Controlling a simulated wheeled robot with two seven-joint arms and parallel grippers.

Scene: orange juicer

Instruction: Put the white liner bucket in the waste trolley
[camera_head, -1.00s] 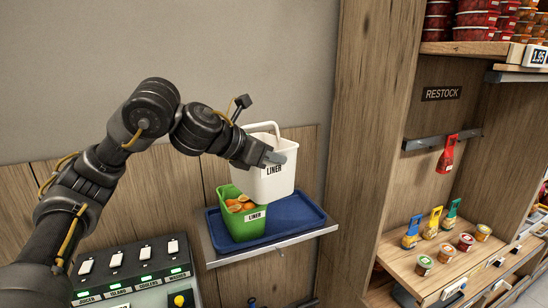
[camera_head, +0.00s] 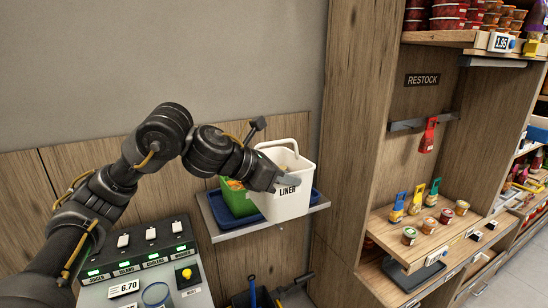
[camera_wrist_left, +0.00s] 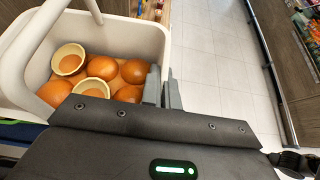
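My left gripper (camera_head: 285,183) is shut on the white liner bucket (camera_head: 284,200), marked LINER, with its handle up. In the left wrist view the fingers (camera_wrist_left: 165,88) grip the rim wall, one inside and one outside. That view shows several orange fruit pieces, two of them pale-rimmed halves, in the white bucket (camera_wrist_left: 125,28). In the head view the bucket is in front of the wall shelf's right part; whether it clears the tray is hard to tell. My right gripper is out of view.
A green bucket (camera_head: 236,204) stands on the blue tray (camera_head: 314,197), left of the white bucket and partly hidden by it. A switch panel (camera_head: 135,250) is at lower left. A wooden pillar (camera_head: 350,120) and restock shelves (camera_head: 425,230) stand right.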

